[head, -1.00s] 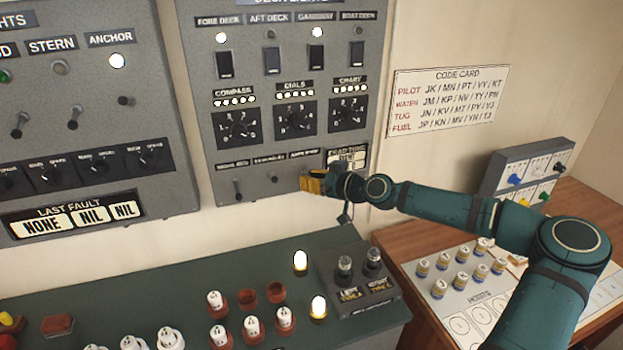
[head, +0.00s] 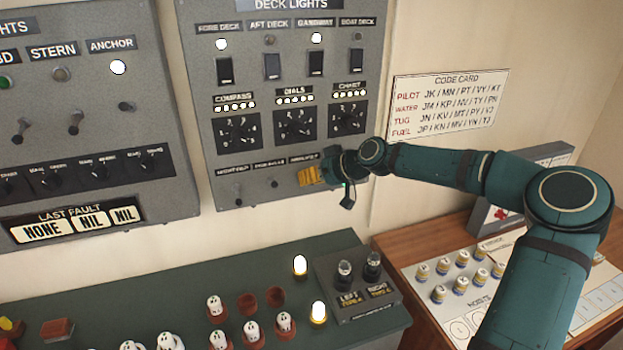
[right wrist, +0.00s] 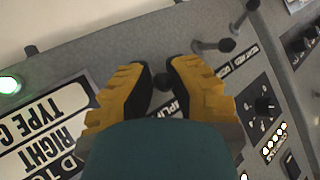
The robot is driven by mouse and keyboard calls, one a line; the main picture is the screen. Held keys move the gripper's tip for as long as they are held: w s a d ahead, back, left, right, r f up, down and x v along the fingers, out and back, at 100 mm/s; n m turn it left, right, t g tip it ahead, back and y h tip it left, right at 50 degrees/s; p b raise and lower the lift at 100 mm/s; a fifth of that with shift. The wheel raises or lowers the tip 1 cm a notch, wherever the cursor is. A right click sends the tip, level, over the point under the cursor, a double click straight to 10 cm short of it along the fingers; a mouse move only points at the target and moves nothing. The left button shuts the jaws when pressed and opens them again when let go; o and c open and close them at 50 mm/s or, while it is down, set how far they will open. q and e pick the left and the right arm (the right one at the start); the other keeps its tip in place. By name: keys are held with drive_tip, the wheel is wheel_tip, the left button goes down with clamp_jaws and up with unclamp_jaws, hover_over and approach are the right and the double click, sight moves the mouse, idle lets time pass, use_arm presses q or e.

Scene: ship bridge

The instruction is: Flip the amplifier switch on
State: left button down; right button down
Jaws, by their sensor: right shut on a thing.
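The amplifier switch (right wrist: 163,82) is a small dark-tipped lever at the bottom of the grey deck lights panel (head: 200,70). Its label (right wrist: 181,106) is partly covered in the right wrist view. My right gripper (head: 304,177) is at the panel's lower edge, with its yellow fingers (right wrist: 160,82) on either side of the lever tip and closed on it. The gripper hides the lever in the head view. Two similar levers (head: 238,201) (head: 274,184) stand to its left. My left gripper is not in view.
A lead type display (right wrist: 45,130) and a lit green lamp (right wrist: 10,83) are close to the gripper. Below, a green console (head: 180,280) holds white pieces and lit lamps. A code card (head: 449,103) hangs right; a wooden desk (head: 400,238) stands below it.

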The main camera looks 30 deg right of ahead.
drive_tip(key=shift+a, duration=0.3)
drive_tip(key=c, duration=0.9)
unclamp_jaws()
drive_tip(key=shift+a, duration=0.15)
drive_tip(key=shift+s+d+r, duration=0.1)
drive_tip(key=shift+s+d, duration=0.1)
drive_tip(key=shift+d, duration=0.25)
drive_tip(key=v, duration=1.1)
drive_tip(key=shift+s+a+r, duration=0.1)
drive_tip(key=shift+a+r, duration=0.1)
